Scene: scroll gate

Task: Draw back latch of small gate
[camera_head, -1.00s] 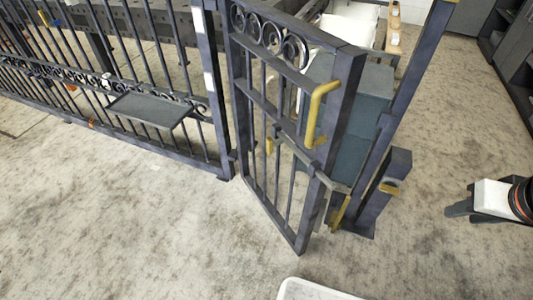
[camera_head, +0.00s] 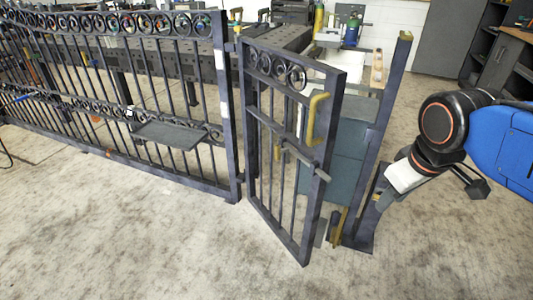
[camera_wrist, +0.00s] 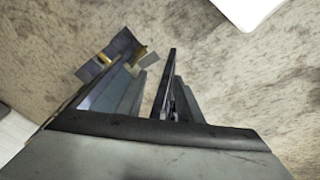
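The small gate (camera_head: 303,218) is a dark barred frame with scrolls along its top, standing at an angle to the long fence. Its latch (camera_head: 301,152) is a grey bar across the middle, reaching the free-edge upright. A yellow handle (camera_head: 312,121) is above the bar and a small yellow knob (camera_head: 277,152) hangs near it. The wrist view shows a post with a yellow catch (camera_wrist: 103,58).
The long scroll fence (camera_head: 110,95) with a small grey shelf (camera_head: 167,134) stands left. A tall dark post (camera_head: 390,90) and blue-grey boxes (camera_head: 350,140) are behind the gate. A workbench (camera_head: 160,62) is at the back. The floor in front is clear.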

